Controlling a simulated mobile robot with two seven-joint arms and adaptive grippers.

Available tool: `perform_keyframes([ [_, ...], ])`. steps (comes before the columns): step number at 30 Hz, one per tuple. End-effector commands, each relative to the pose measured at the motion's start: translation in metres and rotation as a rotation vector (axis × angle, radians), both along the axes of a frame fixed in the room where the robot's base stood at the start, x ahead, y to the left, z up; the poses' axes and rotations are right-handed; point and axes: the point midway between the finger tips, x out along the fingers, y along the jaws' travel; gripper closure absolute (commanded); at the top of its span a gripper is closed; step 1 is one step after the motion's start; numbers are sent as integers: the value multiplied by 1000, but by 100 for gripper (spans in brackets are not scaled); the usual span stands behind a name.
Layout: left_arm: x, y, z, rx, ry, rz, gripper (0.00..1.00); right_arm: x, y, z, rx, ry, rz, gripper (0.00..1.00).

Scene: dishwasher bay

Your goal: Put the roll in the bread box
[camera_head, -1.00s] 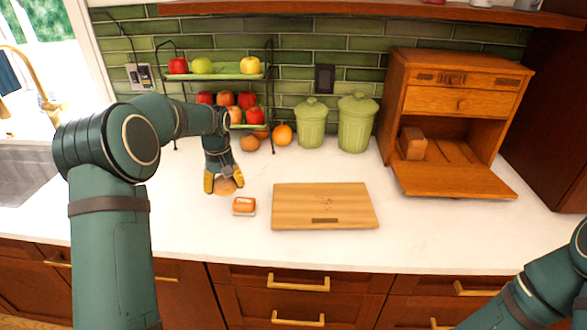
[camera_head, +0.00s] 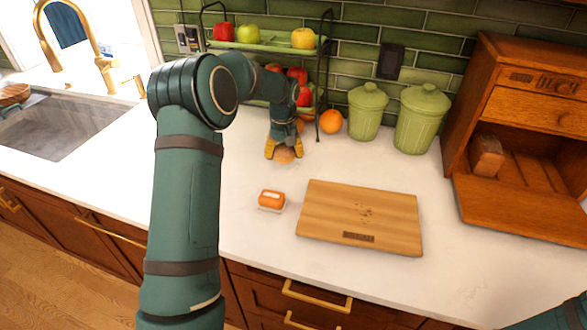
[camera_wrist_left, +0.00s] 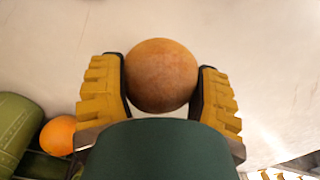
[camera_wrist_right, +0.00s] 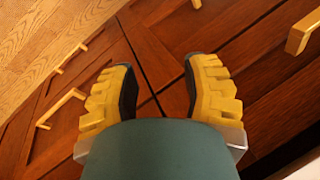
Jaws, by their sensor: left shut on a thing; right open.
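The roll (camera_wrist_left: 162,75) is a round brown bun between the fingers of my left gripper (camera_head: 284,150), which is shut on it. In the head view the roll (camera_head: 285,156) shows just under the fingertips, over the counter left of the cutting board; I cannot tell whether it touches the counter. The wooden bread box (camera_head: 468,110) stands at the right with its front flap (camera_head: 520,208) folded down and a brown loaf (camera_head: 487,155) inside on the left. My right gripper (camera_wrist_right: 160,70) is open and empty in front of the wooden cabinet fronts.
A cutting board (camera_head: 360,215) and a small orange-wrapped package (camera_head: 271,200) lie on the counter (camera_head: 250,230). Green canisters (camera_head: 422,118), an orange (camera_head: 331,121) and a fruit rack (camera_head: 265,45) stand at the back. The sink (camera_head: 60,125) is left.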

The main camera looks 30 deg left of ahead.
Motion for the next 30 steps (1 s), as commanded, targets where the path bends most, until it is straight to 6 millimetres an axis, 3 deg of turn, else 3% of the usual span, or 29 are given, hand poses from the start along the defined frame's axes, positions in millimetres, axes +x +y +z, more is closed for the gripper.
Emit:
perform_keyframes([
  [13,0,-1,-57,-2,1,1,56,-2,0,-9,2,6,4,53],
  [26,0,-1,-64,-1,-1,0,56,-3,1,-11,2,7,6,53],
  [27,0,-1,-63,-1,-2,0,18,-3,1,-10,2,7,6,53],
  [28,0,-1,-63,-2,-1,0,7,-3,1,-10,2,7,6,53],
  [30,0,-1,-62,-1,-2,0,6,-3,1,-10,2,7,6,53],
])
